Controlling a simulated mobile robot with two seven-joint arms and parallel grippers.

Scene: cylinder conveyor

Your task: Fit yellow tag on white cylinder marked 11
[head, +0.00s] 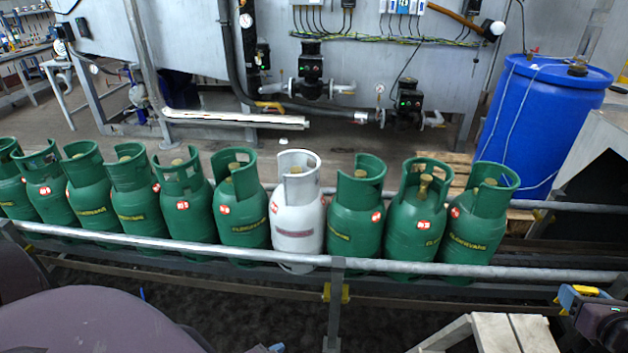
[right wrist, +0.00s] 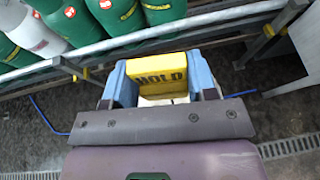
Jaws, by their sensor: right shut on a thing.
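The white cylinder (head: 297,220) stands upright in the row on the conveyor, between green cylinders. Its label is too small to read. It also shows at the upper left of the right wrist view (right wrist: 35,33). My right gripper (head: 580,297) is at the right edge of the head view, in front of the rail and well right of the white cylinder. It is shut on the yellow tag (right wrist: 158,69), which reads HOLD and sits between the blue fingers. Only small blue tips, perhaps of my left gripper (head: 268,348), show at the bottom edge; their state is unclear.
Several green cylinders (head: 240,205) stand close on both sides of the white one. A metal rail (head: 400,266) with a post (head: 335,305) runs along the front of the row. A pale wooden stand (head: 495,332) is at lower right. A blue drum (head: 535,120) stands behind.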

